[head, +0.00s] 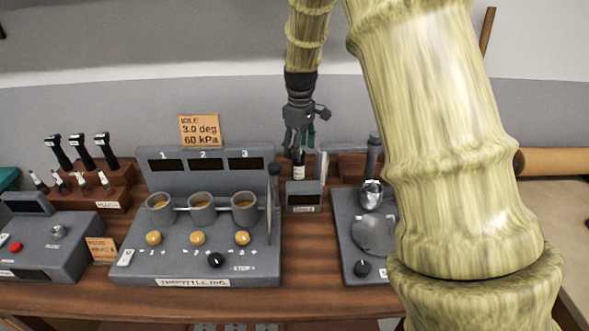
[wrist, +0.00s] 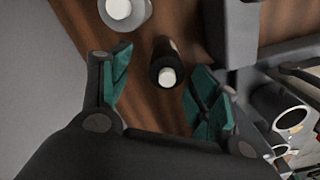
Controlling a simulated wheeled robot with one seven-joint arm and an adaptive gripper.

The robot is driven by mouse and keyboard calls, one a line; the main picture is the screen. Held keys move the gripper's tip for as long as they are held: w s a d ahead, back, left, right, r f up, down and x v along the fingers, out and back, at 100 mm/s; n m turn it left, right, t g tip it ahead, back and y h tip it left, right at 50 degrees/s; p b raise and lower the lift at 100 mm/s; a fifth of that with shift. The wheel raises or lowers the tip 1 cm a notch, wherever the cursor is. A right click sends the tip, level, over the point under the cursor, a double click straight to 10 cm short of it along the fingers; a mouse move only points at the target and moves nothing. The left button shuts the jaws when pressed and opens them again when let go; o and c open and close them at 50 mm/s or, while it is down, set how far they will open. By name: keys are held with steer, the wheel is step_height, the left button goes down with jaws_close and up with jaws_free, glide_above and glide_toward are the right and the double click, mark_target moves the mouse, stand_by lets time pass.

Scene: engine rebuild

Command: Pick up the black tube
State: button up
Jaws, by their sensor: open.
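The black tube (head: 299,158) stands upright on the wooden bench, behind a small grey box, with a white band low on it. My gripper (head: 299,143) is above it in the head view, fingers pointing down and partly overlapping its top. In the wrist view the black tube (wrist: 163,50) shows from above as a dark round body with a white centre. It lies between the spread teal-padded fingers of my gripper (wrist: 165,70). The fingers are open and I see no contact. The tube's far side is hidden.
A grey cylinder with a white top (wrist: 118,10) stands beside the tube in the wrist view. The small grey box (head: 304,197) is in front of it. The throttling console (head: 200,268) is to the left, and a grey scale-like device (head: 345,215) to the right.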

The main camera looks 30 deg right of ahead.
mark_target(299, 168)
steer(key=shift+s+a+f+p, duration=0.15)
steer(key=shift+f+p, duration=0.4)
steer(key=shift+f, duration=0.85)
steer(key=shift+s+a+f+p, duration=0.1)
steer(key=shift+f+p, duration=0.45)
steer(key=shift+f, duration=0.8)
steer(key=shift+w, duration=0.1)
steer(key=c, duration=1.3)
steer(key=shift+o, duration=0.2)
steer(key=shift+r, duration=0.1)
